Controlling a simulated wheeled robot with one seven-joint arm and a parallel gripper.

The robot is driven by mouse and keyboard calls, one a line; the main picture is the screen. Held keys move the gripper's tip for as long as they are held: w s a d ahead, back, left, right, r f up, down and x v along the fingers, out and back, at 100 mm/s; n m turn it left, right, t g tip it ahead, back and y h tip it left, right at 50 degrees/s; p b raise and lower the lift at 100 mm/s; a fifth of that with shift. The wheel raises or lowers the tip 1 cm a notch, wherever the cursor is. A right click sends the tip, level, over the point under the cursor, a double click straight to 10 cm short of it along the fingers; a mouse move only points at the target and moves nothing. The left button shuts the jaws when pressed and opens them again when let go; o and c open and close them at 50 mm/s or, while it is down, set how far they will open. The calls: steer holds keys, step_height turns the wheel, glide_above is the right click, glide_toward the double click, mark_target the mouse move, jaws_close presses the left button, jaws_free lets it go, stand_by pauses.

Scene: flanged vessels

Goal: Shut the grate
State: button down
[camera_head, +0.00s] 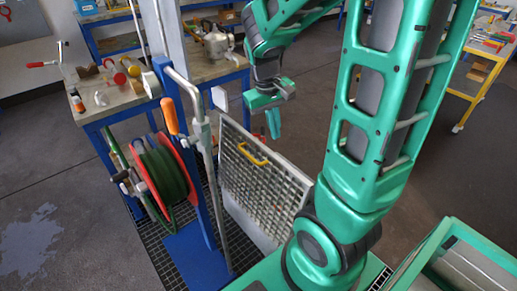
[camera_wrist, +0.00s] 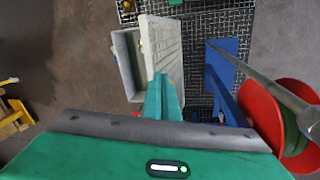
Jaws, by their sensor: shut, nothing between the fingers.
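The grate (camera_head: 265,185) is a pale metal grid panel with a yellow handle (camera_head: 253,155) near its upper edge. It stands raised and tilted above the dark floor grid, in the middle of the head view. In the wrist view a pale panel (camera_wrist: 163,45), which looks like the grate, is seen from above beyond my fingers. My gripper (camera_head: 273,123) is just beyond the grate's upper edge, fingers pointing down, shut and empty. Its green fingers also show in the wrist view (camera_wrist: 163,98), overlapping the panel's near end; I cannot tell whether they touch it.
A hose reel (camera_head: 165,175) with red sides and a blue post stands left of the grate. A grey pipe with an orange handle (camera_head: 170,117) rises beside it. A workbench (camera_head: 125,105) with tools is behind. Open grey floor (camera_head: 440,150) lies to the right.

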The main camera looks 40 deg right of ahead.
steer(key=w+a+f+n+h, duration=0.1)
steer(key=w+a+f+n, duration=0.2)
steer(key=w+f, duration=0.65)
glide_above(264, 156)
steer(key=a, duration=0.2)
steer(key=shift+t, duration=0.3)
steer(key=shift+w+d+f, duration=0.1)
steer(key=shift+f, duration=4.1)
